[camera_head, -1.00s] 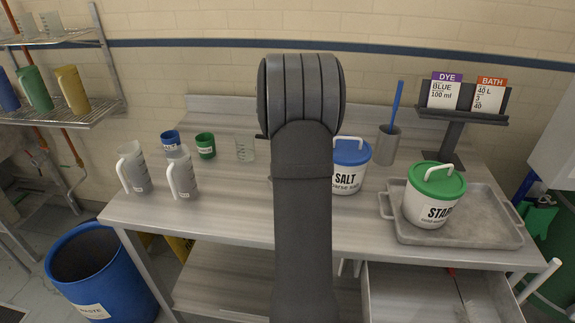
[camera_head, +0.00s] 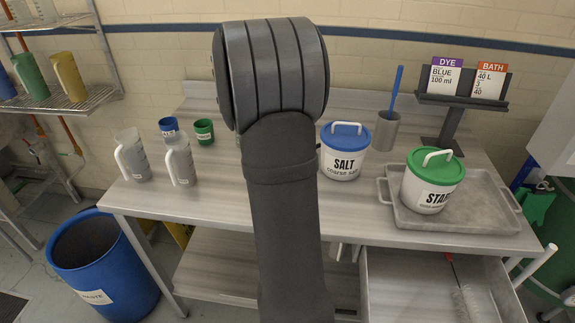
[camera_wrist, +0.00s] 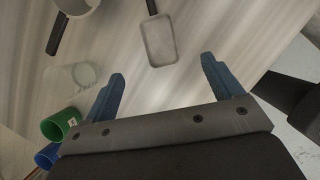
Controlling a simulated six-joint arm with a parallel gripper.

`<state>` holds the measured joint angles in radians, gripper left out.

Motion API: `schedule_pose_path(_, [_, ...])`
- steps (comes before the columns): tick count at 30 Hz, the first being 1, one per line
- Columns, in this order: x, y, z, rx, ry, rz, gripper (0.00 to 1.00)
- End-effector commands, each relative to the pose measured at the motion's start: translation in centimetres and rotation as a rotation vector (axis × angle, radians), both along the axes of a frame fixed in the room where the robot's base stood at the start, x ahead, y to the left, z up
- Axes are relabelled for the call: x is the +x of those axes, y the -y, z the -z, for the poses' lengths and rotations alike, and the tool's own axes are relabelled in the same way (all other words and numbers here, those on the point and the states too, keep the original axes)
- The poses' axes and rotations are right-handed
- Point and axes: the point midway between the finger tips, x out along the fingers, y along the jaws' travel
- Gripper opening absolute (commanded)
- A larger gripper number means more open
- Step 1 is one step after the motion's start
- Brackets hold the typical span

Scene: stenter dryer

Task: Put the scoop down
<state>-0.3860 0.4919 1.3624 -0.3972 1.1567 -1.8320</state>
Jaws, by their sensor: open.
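A grey, shallow, rectangular scoop (camera_wrist: 159,42) with a dark handle lies on the grey tabletop (camera_wrist: 190,28) in the wrist view. My gripper (camera_wrist: 161,69) is open, its two blue fingers spread with nothing between them. The scoop is beyond the fingertips, roughly centred between them, and apart from both. In the head view my own arm hides the gripper and the scoop.
A round grey vessel (camera_wrist: 80,4) with a dark handle is near the scoop. A clear beaker (camera_wrist: 78,76), a green cup (camera_wrist: 60,125) and a blue cup (camera_wrist: 46,156) are at left. The salt tub (camera_head: 343,158), the starch tub (camera_head: 432,184) and a tray (camera_head: 490,222) stand right.

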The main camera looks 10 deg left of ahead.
Motion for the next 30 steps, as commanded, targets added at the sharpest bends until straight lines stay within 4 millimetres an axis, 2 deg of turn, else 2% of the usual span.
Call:
schedule_pose_path(1, [0.3,0.4,1.3,-0.002,-0.005,0.002,0.85])
schedule_pose_path(9, [1.8,2.0,6.5,0.000,-0.004,0.002,0.85])
schedule_pose_path(13, [2.3,2.3,7.9,0.000,-0.004,0.002,0.85])
schedule_pose_path(20, [2.7,2.6,9.0,0.000,-0.003,0.001,0.85])
schedule_pose_path(30, [4.3,3.7,13.0,0.001,-0.003,-0.001,0.85])
